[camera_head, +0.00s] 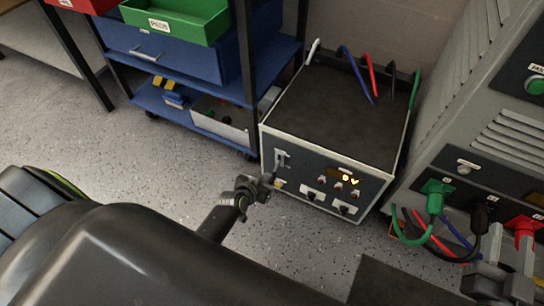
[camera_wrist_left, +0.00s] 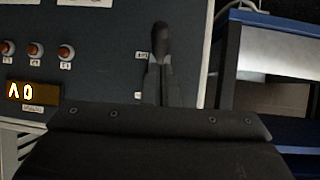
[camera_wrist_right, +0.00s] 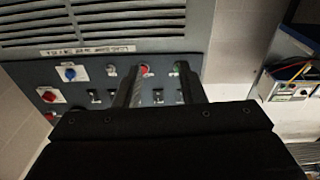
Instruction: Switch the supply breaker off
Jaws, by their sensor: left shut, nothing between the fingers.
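The supply box (camera_head: 330,195) stands on the floor, with a dark front panel and a lit display (camera_head: 348,180) that appears to read 0 V. The supply breaker (camera_head: 281,160) is at the panel's left end. My left gripper (camera_head: 266,186) is shut and empty, just in front of and below the breaker. In the left wrist view its fingers (camera_wrist_left: 160,80) are together, and a dark rounded knob (camera_wrist_left: 160,38) shows at their tips. I cannot tell whether they touch it. My right gripper (camera_head: 510,255) is open and empty; its fingers (camera_wrist_right: 160,85) are apart in the right wrist view.
A grey cabinet (camera_head: 465,110) with green, black and red plugs stands at the right. A blue shelf cart (camera_head: 225,85) with a green bin (camera_head: 175,20) is behind left. Loose coloured leads (camera_head: 370,75) rise behind the box. Speckled floor is clear at left.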

